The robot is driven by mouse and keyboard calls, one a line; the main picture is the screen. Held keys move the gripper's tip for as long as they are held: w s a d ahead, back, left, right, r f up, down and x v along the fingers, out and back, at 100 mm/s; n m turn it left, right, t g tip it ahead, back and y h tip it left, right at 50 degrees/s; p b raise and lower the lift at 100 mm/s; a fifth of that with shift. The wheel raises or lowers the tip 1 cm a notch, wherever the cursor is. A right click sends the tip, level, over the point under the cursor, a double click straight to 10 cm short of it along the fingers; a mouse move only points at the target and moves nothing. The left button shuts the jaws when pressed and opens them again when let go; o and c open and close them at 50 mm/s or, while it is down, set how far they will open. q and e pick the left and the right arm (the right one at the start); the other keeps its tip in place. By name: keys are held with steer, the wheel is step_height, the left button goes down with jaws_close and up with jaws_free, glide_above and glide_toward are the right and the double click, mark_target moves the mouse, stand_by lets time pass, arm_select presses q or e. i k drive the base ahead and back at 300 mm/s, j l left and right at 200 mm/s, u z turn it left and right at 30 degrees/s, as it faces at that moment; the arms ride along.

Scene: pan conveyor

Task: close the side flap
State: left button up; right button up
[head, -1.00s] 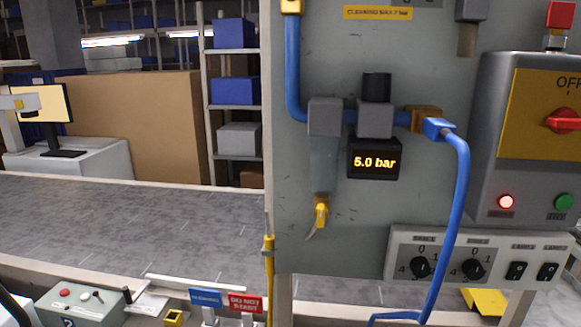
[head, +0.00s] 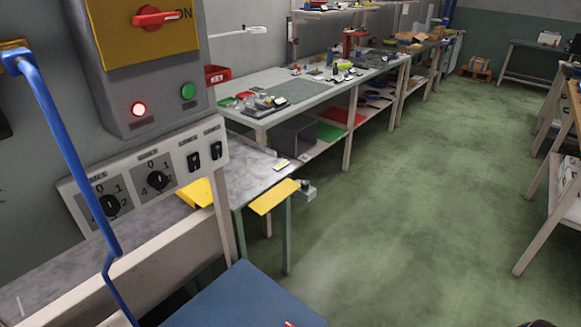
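No part is labelled as the side flap, and I cannot tell for sure which one it is. A yellow plate (head: 273,197) sticks out at the near right end of the grey conveyor bed (head: 245,168), above a dark green leg. A flat blue panel (head: 245,300) lies at the bottom, cut off by the picture edge. Neither gripper can be made out in the head view.
A workbench (head: 290,90) runs behind.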

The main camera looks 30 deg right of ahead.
mark_target(276, 198)
steer(key=z, duration=0.45)
steer(key=k+l, duration=0.1)
steer(key=l, duration=0.15)
steer(key=k+l, duration=0.1)
steer(key=l, duration=0.15)
steer(key=i+l+u, duration=0.2)
steer(key=l, duration=0.85)
steer(key=l+u, duration=0.25)
steer(key=l, duration=0.8)
